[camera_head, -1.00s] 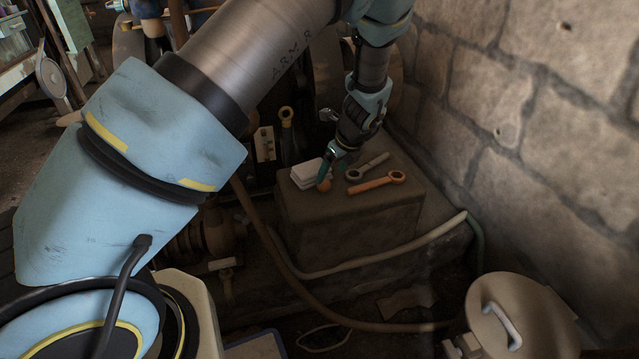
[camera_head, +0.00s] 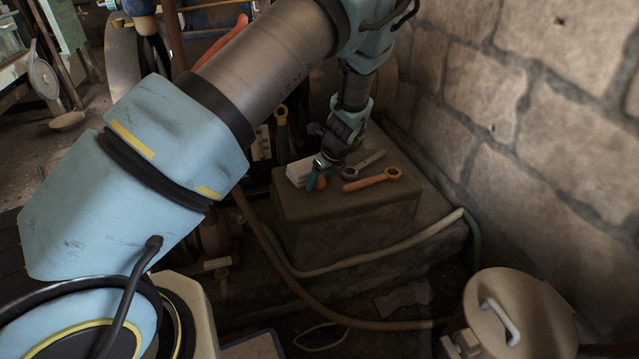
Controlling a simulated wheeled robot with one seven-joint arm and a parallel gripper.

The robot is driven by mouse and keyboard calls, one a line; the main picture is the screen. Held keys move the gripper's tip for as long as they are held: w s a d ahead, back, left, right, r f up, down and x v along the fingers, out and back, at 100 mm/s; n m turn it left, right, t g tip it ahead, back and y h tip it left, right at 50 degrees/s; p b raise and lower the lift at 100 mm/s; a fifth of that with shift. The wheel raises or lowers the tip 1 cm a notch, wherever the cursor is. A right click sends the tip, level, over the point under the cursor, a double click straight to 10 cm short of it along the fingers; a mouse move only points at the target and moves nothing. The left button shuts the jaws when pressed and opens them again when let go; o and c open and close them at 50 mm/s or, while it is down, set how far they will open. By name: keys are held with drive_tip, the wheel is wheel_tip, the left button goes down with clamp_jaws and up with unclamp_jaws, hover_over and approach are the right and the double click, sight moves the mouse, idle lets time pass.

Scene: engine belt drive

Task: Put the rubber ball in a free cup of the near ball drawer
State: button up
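The rubber ball (camera_head: 320,183) is a small orange-brown sphere at the front edge of a stone block's top. My gripper (camera_head: 317,178) is low over the block, right at the ball. One teal finger shows along the ball's left side, and the wrist hides the ball's upper part. The other finger is not clearly visible, so I cannot tell whether the fingers touch or grip the ball. I cannot make out the near ball drawer or its cups in this view.
A white stack (camera_head: 299,172) lies left of the ball on the block (camera_head: 345,215). A grey wrench (camera_head: 364,163) and an orange wrench (camera_head: 372,180) lie to its right. Hoses (camera_head: 400,252) run in front. A stone wall (camera_head: 540,130) bounds the right. A lidded drum (camera_head: 520,315) stands front right.

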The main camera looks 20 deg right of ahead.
clamp_jaws()
idle(0.3)
drive_tip(key=shift+r, duration=0.1)
